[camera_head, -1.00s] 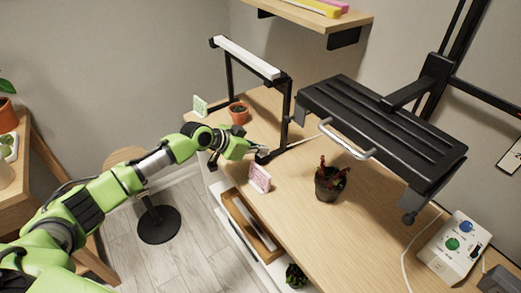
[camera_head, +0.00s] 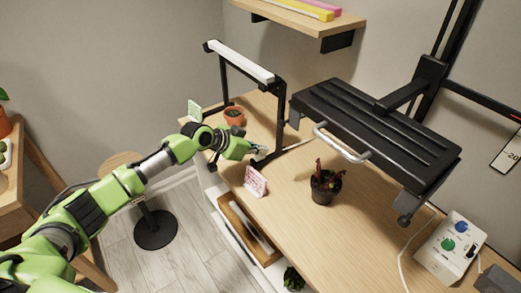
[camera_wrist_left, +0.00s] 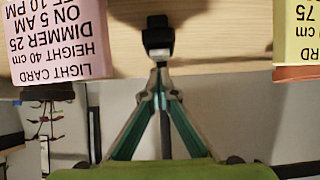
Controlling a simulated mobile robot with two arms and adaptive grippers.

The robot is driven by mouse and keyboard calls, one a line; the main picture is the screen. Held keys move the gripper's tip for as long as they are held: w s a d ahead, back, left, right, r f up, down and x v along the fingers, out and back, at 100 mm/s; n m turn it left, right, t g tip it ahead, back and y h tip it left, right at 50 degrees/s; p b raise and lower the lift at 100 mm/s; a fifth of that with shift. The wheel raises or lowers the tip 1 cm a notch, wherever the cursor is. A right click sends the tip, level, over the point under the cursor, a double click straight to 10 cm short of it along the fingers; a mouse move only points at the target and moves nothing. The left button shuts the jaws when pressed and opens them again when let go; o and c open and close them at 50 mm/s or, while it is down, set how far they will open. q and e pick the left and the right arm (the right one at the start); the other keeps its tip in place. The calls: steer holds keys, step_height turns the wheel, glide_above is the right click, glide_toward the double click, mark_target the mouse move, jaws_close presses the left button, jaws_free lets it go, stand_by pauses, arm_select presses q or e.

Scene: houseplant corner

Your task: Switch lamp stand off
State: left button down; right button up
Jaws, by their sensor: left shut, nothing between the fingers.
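The lamp stand (camera_head: 281,110) is a black frame with a pale light bar (camera_head: 240,62) across its top, standing on the wooden desk. A small black block with a grey part (camera_wrist_left: 158,35), perhaps its switch, shows in the left wrist view. My left gripper (camera_head: 262,148) is low beside the stand's near foot. In the left wrist view its fingers (camera_wrist_left: 160,68) are shut and empty, with the tips just at the block. I cannot tell whether they touch it. My right gripper is not in view.
A pink light card (camera_head: 256,181) stands close to my left gripper. A green card (camera_head: 194,110) and a terracotta pot (camera_head: 235,116) stand behind. A dark potted plant (camera_head: 325,187) and a black overhead panel (camera_head: 375,130) are to the right.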

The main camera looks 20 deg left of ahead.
mark_target(258, 157)
arm_select(q)
steer(key=r+p, duration=0.2)
steer(key=r, duration=0.1)
steer(key=r+p, duration=0.1)
steer(key=shift+w+d+r+p, duration=0.15)
steer(key=shift+d+r+p, duration=0.15)
steer(key=shift+p, duration=0.1)
steer(key=shift+s+a+r+b, duration=0.15)
steer(key=shift+s+a+b, duration=0.25)
steer(key=shift+a+b, duration=0.25)
steer(key=d+r+b+v, duration=0.1)
steer(key=v, duration=0.7)
steer(key=shift+w+r, duration=0.25)
steer(key=shift+w, duration=0.15)
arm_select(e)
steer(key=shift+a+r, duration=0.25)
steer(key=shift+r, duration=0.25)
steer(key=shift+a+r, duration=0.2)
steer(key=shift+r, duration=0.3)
